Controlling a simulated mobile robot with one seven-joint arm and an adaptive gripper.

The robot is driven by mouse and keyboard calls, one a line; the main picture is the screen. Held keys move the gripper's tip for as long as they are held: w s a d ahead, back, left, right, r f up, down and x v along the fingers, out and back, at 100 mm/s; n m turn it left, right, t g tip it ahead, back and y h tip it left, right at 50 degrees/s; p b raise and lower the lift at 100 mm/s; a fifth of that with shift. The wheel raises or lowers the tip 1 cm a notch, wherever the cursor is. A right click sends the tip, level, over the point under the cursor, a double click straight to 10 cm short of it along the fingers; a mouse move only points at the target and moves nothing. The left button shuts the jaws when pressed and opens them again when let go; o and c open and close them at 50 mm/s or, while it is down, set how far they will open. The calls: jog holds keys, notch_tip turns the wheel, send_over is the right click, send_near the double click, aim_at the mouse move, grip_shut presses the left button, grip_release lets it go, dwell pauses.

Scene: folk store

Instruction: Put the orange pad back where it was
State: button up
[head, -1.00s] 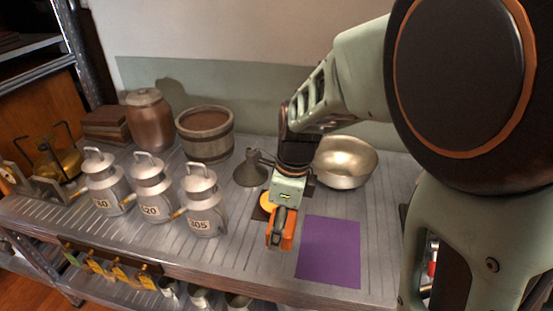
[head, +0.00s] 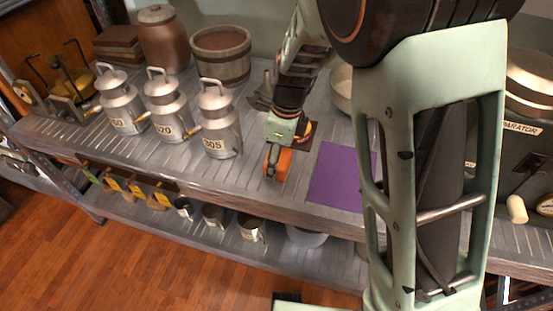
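An orange-yellow round piece (head: 305,132) shows partly behind my gripper, over a dark square (head: 309,144) on the grey slatted counter; I cannot tell for certain that it is the orange pad. My gripper (head: 276,168) points down near the counter's front edge, left of the purple square (head: 342,178) and in front of the round piece. Orange shows on both sides of its fingertips, with grey between. The frames do not show clearly whether it is open or holds anything.
Several grey milk cans (head: 218,125) stand left of my gripper. A wooden tub (head: 221,57) and a brown crock (head: 162,38) stand behind them. A grey funnel (head: 264,94) and a metal bowl (head: 341,88) are behind my arm. Cups (head: 252,228) sit on the lower shelf.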

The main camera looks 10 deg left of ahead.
aim_at(282, 158)
jog(key=shift+f, duration=0.1)
jog(key=o, duration=0.6)
jog(key=shift+f, duration=0.1)
jog(key=o, duration=0.4)
jog(key=r+p, duration=0.1)
jog(key=r, duration=0.3)
jog(key=d+r+p, duration=0.1)
jog(key=r, duration=0.3)
jog(key=r+p, duration=0.1)
jog(key=r, duration=0.3)
jog(key=shift+s+d+r, duration=0.15)
jog(key=shift+d, duration=0.15)
